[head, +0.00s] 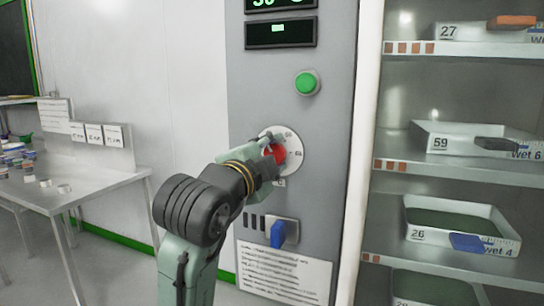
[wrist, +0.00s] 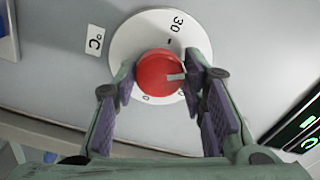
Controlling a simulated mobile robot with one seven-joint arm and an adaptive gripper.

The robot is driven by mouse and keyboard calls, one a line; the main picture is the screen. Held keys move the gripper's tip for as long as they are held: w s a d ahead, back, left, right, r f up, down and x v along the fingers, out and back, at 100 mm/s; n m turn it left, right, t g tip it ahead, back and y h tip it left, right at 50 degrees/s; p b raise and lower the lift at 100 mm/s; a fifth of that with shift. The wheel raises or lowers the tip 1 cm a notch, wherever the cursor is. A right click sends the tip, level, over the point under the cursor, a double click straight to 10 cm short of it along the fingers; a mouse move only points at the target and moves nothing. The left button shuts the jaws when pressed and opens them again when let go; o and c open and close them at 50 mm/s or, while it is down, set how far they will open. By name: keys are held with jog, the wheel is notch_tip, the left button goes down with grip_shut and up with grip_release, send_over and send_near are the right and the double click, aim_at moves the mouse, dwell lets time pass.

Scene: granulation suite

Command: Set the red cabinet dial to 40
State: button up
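The red dial (head: 275,153) sits on a round white scale plate (head: 296,145) on the grey cabinet's front. In the wrist view the red dial (wrist: 155,72) has a white pointer mark facing right. On the plate, "30" shows at the top and a "0" at the lower left; other figures are partly hidden, so I cannot tell the exact setting. My gripper (wrist: 162,78) is open, its two purple-padded fingers on either side of the dial, with small gaps visible. In the head view my gripper (head: 268,158) partly covers the dial.
The cabinet (head: 240,100) has green-lit displays (head: 281,33), a green button (head: 307,83) above the dial and a blue switch (head: 279,233) below. Shelves with trays (head: 460,143) stand right. A table (head: 90,188) with small containers stands left.

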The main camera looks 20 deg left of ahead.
jog(key=o, duration=0.3)
jog(key=shift+o, duration=0.2)
jog(key=s, duration=1.2)
jog(key=shift+a, duration=0.2)
